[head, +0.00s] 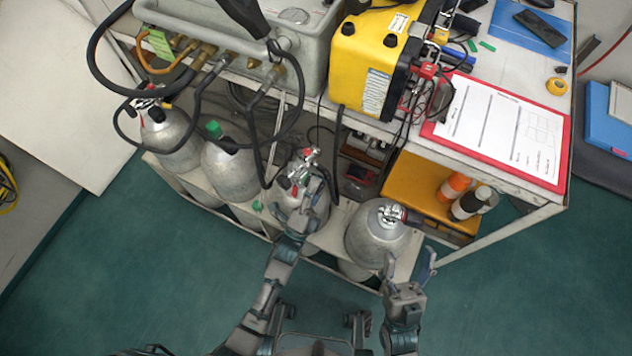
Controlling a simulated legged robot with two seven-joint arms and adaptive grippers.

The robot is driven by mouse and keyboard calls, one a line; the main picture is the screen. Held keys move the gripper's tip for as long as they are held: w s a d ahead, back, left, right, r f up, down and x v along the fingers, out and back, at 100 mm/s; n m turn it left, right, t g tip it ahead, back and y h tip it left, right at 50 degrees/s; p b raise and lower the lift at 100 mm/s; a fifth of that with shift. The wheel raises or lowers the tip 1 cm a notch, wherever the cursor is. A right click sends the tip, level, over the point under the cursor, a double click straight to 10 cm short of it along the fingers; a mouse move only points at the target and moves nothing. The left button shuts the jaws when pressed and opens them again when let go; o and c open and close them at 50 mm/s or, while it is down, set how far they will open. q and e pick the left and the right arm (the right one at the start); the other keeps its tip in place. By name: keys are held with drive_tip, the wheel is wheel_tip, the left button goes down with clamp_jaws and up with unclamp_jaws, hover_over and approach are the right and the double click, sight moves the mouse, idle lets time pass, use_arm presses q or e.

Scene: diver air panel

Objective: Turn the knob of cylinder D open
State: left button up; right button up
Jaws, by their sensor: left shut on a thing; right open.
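Several grey cylinders stand in a row on the low shelf of the cart; no letters are readable, so I cannot tell which is D. The rightmost cylinder (376,240) has a bare metal valve (391,213) on top. The third cylinder from the left (317,212) has a valve with red parts (301,170). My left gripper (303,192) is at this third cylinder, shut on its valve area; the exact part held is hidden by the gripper. My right gripper (410,262) is open and empty, just right of and below the rightmost cylinder, apart from its valve.
Two more cylinders (168,137) (230,172) stand to the left, one with a green cap. Black hoses (252,125) hang from the grey panel box (240,40). A yellow case (372,55) and red clipboard (500,130) lie on top. Bottles (468,203) stand right.

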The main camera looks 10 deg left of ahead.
use_arm(q)
drive_tip(key=shift+d+f, duration=0.2)
drive_tip(key=shift+f, duration=0.15)
drive_tip(key=o, duration=1.1)
drive_tip(key=shift+c, duration=0.2)
drive_tip(key=shift+o, duration=0.5)
drive_tip(key=shift+d+r, duration=0.1)
drive_tip(key=shift+r, duration=0.1)
drive_tip(key=v, duration=1.2)
